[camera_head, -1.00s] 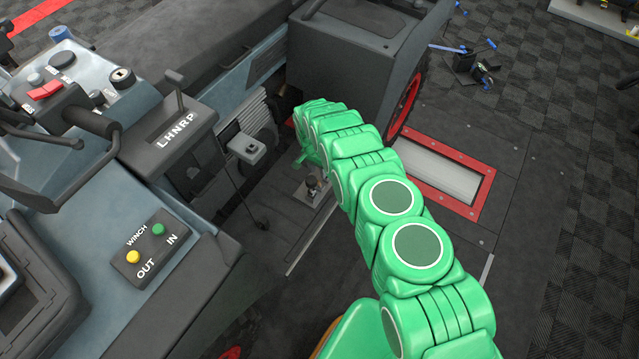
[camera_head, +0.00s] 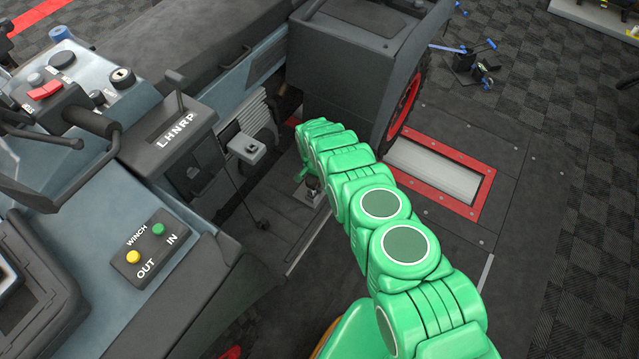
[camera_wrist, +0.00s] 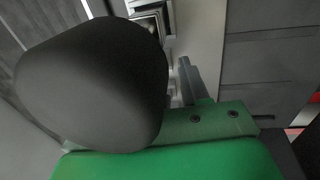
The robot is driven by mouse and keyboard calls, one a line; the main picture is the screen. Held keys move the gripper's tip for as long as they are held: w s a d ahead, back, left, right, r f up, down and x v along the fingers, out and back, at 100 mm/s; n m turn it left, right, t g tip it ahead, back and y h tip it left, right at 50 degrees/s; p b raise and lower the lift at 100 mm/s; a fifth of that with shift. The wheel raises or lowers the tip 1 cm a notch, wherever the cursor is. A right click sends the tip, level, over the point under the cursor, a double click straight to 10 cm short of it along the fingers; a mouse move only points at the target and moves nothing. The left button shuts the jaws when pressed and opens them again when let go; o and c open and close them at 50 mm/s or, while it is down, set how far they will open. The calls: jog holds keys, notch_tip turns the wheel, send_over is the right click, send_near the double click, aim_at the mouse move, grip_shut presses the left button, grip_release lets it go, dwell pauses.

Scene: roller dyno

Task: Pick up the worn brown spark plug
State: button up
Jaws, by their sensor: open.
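I cannot make out the worn brown spark plug in either view. In the head view my green arm reaches down beside the vehicle's open side, and its end hides what lies under it. A small dark knob-like part (camera_head: 312,183) on a light metal plate shows just below the arm's end; I cannot tell what it is. In the wrist view my gripper (camera_wrist: 190,82) shows a grey finger above its green body, and it is open. A large dark grey rounded shape (camera_wrist: 95,85) fills the left of that view and hides much of it. Nothing is seen held.
The vehicle has a winch panel (camera_head: 150,245) and a LHNRP shifter (camera_head: 172,130) at left. A grey box on its cord (camera_head: 245,148) is close left of my arm. A black wheel with a red rim (camera_head: 403,105) and a red-framed roller (camera_head: 440,170) lie right.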

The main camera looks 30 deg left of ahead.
grip_shut()
jog(key=shift+r, duration=0.15)
notch_tip(320, 180, up, 17)
jog(key=shift+g+y, duration=0.8)
jog(key=shift+w+d+f, duration=0.1)
jog(key=shift+f, duration=2.15)
jog(key=shift+w+d+f, duration=0.1)
jog(key=shift+f, duration=2.2)
jog(key=shift+w+d+f, duration=0.1)
jog(key=shift+f, duration=2.15)
